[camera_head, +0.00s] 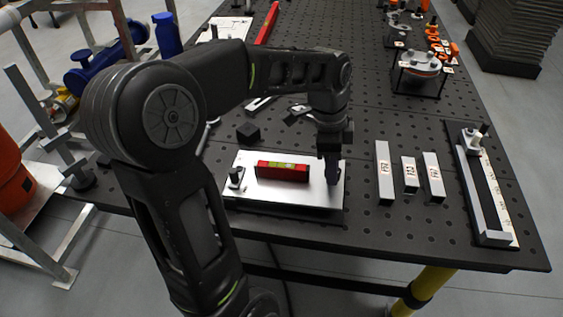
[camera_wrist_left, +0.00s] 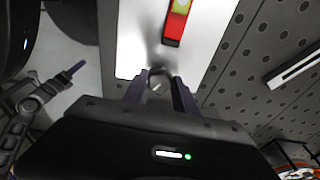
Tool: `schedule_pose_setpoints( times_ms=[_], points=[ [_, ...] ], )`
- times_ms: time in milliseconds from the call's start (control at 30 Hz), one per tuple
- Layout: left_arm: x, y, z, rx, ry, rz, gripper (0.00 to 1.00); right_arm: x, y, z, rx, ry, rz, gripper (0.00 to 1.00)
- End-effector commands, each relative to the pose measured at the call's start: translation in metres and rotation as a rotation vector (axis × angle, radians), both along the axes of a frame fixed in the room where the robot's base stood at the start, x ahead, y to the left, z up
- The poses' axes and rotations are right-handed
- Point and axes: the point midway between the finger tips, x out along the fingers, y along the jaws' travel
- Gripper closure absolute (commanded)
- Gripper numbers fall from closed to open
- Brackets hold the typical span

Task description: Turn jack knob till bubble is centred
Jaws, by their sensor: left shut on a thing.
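A silver plate (camera_head: 300,196) lies on the perforated black table and also fills the upper middle of the left wrist view (camera_wrist_left: 140,35). A red spirit level (camera_head: 283,171) with a yellow-green vial lies on the plate; one end of it shows in the left wrist view (camera_wrist_left: 174,27). The bubble is too small to read. My left gripper (camera_head: 331,180) points down at the plate's right end. In the left wrist view its fingers (camera_wrist_left: 159,88) are shut on a small round jack knob (camera_wrist_left: 158,78), partly hidden between them. My right gripper is in neither view.
A dark knob (camera_head: 236,177) stands on the plate's left end. A black block (camera_head: 248,132) lies behind the plate. Several marked silver bars (camera_head: 409,174) and a long fixture (camera_head: 484,190) stand to the right. Table between bars and fixture is clear.

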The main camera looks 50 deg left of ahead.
Motion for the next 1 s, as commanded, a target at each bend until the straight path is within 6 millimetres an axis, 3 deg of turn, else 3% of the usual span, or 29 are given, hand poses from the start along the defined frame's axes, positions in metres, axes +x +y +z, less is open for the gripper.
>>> schedule_pose_setpoints(
  times_ms=[267, 600, 1000],
  points=[
    [-0.0003, -0.0004, -0.0006, 0.000, 0.000, 0.044, 0.98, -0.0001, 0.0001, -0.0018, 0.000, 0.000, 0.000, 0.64],
    [-0.0009, -0.0016, 0.0000, 0.000, -0.002, 0.403, 0.98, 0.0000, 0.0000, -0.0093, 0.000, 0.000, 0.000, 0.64],
    [-0.0004, -0.0012, 0.0020, 0.000, -0.004, 0.420, 0.98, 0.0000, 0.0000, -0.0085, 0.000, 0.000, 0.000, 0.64]
  ],
)
